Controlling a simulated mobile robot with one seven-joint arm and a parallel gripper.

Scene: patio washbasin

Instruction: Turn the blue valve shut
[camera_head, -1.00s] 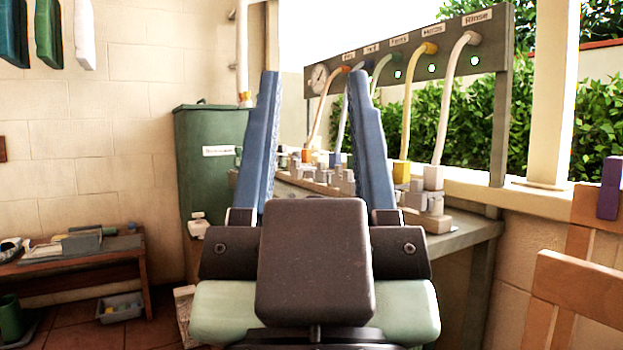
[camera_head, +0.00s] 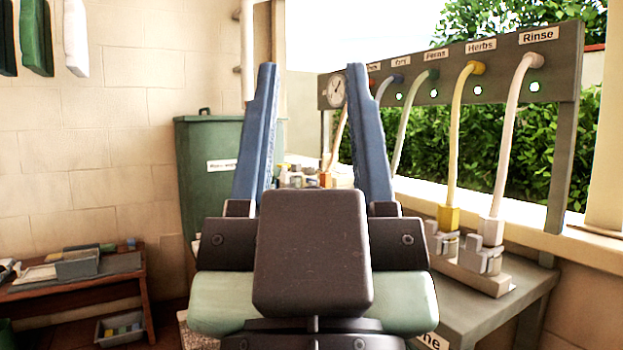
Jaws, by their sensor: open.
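My gripper (camera_head: 311,68) is open, with its two blue fingers pointing up and ahead and nothing between them. A row of hoses comes down from a grey labelled panel (camera_head: 545,80) to valve blocks on the bench. The pale blue hose (camera_head: 387,88) leaves the panel and passes behind my right finger. I cannot make out the blue valve; my right finger covers the area below that hose. An orange block (camera_head: 325,180) and several small grey pieces show between the fingers, farther off. The yellow valve block (camera_head: 448,218) and white valve block (camera_head: 491,231) stand in the open to the right.
The grey bench (camera_head: 455,310) runs along the wall at right. A green bin (camera_head: 208,185) stands behind my left finger. A low wooden table (camera_head: 100,284) with trays is at left. A round gauge (camera_head: 336,91) sits at the panel's left end.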

